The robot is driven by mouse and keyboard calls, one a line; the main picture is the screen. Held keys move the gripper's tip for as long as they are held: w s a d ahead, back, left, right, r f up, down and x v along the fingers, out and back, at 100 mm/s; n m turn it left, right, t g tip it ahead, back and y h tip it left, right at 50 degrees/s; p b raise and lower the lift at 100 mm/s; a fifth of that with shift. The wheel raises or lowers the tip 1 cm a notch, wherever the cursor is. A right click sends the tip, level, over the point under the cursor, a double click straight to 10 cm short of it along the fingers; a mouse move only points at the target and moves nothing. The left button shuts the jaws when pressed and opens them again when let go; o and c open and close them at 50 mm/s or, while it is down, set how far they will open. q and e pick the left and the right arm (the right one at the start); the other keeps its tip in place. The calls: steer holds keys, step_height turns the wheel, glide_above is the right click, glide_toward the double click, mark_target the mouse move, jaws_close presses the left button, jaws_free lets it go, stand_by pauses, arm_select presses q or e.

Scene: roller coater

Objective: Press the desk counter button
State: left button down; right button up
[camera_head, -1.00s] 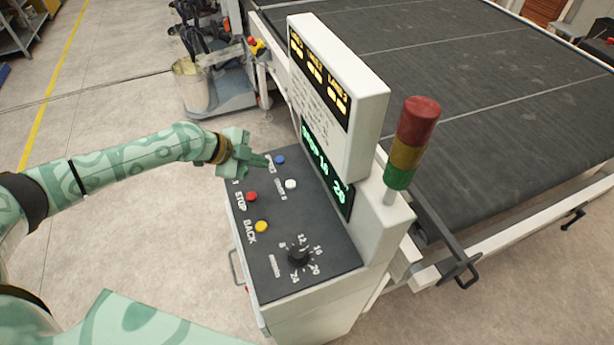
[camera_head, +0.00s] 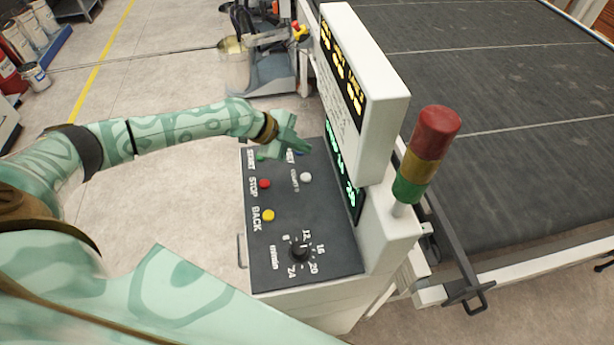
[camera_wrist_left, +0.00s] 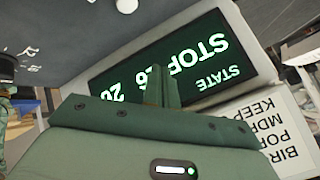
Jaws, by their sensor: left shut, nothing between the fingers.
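The control desk (camera_head: 330,235) has a dark sloping panel with coloured buttons. A white button (camera_head: 306,178) with a small label, apparently a counter one, sits at the panel's upper right. It also shows at the top edge of the wrist view (camera_wrist_left: 126,4). My right gripper is not in view.
A red button (camera_head: 265,183), a yellow button (camera_head: 268,215) and a black dial (camera_head: 299,251) lie nearer on the panel. The upright display box (camera_head: 375,100) and signal lamp (camera_head: 427,150) stand right of it. Open floor lies left.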

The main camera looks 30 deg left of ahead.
arm_select(q)
steer(key=b, duration=0.5)
glide_above(301, 177)
step_height(301, 177, down, 7)
steer(key=shift+d+f, duration=0.1)
steer(key=shift+f, duration=0.05)
steer(key=shift+f+b, duration=0.4)
steer(key=shift+b, duration=0.1)
stand_by(1.1)
steer(key=shift+f+b, duration=0.4)
steer(key=shift+b, duration=0.15)
steer(key=shift+f+b, duration=0.45)
steer(key=shift+b, duration=0.05)
stand_by(0.6)
steer(key=shift+r, duration=0.1)
steer(key=shift+r+p, duration=0.55)
steer(key=shift+r, duration=0.2)
